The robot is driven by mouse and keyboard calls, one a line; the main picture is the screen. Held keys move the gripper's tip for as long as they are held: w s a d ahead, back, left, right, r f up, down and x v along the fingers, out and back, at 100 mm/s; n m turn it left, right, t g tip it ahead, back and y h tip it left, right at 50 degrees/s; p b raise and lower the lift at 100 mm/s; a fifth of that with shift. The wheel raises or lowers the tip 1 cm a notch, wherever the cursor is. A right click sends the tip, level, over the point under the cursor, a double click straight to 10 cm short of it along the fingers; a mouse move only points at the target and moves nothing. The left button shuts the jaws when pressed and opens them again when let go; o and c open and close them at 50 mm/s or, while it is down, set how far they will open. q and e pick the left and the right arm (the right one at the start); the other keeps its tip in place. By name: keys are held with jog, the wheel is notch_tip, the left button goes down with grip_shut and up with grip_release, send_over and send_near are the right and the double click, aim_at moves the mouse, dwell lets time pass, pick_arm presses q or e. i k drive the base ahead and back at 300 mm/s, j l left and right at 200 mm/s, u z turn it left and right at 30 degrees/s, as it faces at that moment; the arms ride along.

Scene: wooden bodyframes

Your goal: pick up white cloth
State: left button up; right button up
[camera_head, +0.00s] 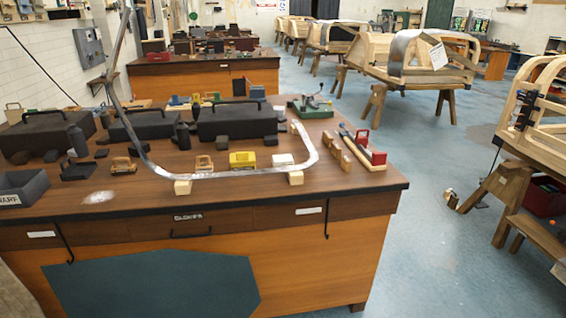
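A small whitish patch (99,197) lies flat near the front left of the wooden workbench (370,187). It may be the white cloth, but it is too small and blurred to tell cloth from a smear. A small pale block-like item (283,160) sits near the bench's middle right, inside the curve of a bent metal strip. Neither of my grippers is in view.
The bent metal strip (235,173) rests on wooden blocks and rises high at the left. Dark cases (237,122), a yellow box (242,159) and red-handled tools (378,158) crowd the bench. Wooden bodyframes (415,50) stand right; blue floor (425,225) lies between.

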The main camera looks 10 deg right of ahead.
aim_at(283, 160)
jog(key=i+l+u, duration=0.15)
jog(key=u, duration=0.55)
jog(key=i+l+u, duration=0.25)
jog(key=i+l, duration=0.15)
jog(key=l, duration=0.2)
jog(key=i+l+u, duration=0.15)
jog(key=l, duration=0.15)
jog(key=i+l+u, duration=0.1)
jog(key=l, duration=0.25)
jog(key=i+l+u, duration=0.15)
jog(key=l, duration=0.2)
jog(key=i+l, duration=0.4)
jog(key=l, duration=0.15)
